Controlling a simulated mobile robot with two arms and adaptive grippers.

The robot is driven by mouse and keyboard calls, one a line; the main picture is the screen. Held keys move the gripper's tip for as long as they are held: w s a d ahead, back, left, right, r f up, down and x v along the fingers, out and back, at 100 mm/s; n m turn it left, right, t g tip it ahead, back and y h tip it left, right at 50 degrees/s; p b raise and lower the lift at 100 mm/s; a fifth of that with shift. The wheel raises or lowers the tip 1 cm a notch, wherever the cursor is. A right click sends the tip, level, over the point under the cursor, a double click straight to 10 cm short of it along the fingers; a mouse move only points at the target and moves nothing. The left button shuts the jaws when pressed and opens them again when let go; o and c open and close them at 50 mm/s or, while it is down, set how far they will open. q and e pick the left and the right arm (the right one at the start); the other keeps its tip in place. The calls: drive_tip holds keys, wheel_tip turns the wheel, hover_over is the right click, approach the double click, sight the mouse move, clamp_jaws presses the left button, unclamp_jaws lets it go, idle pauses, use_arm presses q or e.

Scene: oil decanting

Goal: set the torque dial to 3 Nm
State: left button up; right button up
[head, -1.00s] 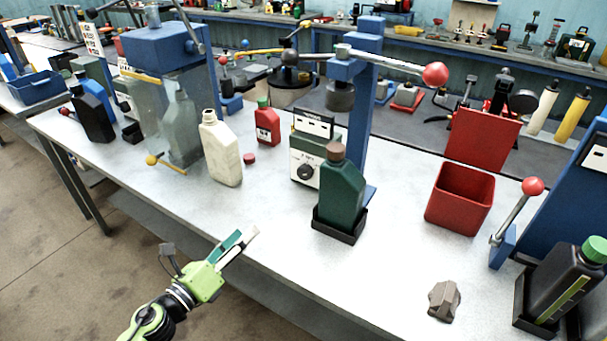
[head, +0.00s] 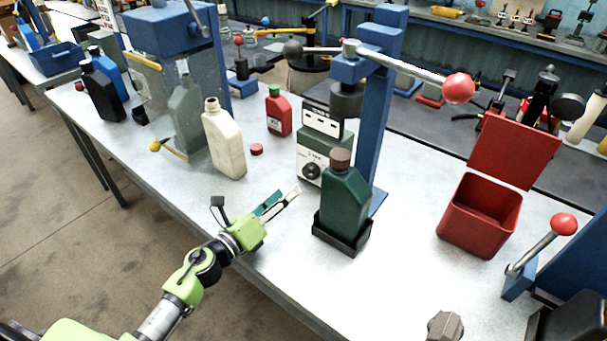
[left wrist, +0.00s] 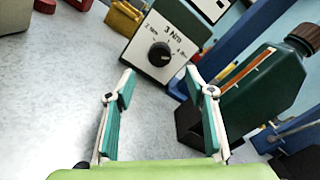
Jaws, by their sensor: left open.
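The torque dial is a round black knob (head: 312,171) on the pale front of a capping unit (head: 310,148). In the left wrist view the dial (left wrist: 159,54) shows large, with "3 Nm" printed above it and smaller Nm marks on either side. Its exact pointer direction is too small to tell. My left gripper (head: 284,198) is open and empty over the table's front part, short of the dial and apart from it. In the left wrist view its two fingers (left wrist: 160,82) spread below the dial. My right gripper is not in view.
A dark green bottle (head: 344,203) in a black holder (head: 341,238) stands just right of the dial. A cream bottle (head: 224,142), red cap (head: 257,149) and red bottle (head: 278,112) stand left. A red open bin (head: 480,215) is at right. Table in front of the dial is clear.

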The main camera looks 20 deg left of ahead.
sight(308, 175)
use_arm(q)
drive_tip(key=x, duration=0.7)
drive_tip(key=shift+f+p, duration=0.1)
drive_tip(key=shift+p, duration=0.3)
drive_tip(key=shift+w+d, duration=0.25)
drive_tip(key=shift+w, duration=0.5)
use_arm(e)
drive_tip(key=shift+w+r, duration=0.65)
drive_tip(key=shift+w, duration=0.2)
use_arm(q)
drive_tip(key=c, duration=1.1)
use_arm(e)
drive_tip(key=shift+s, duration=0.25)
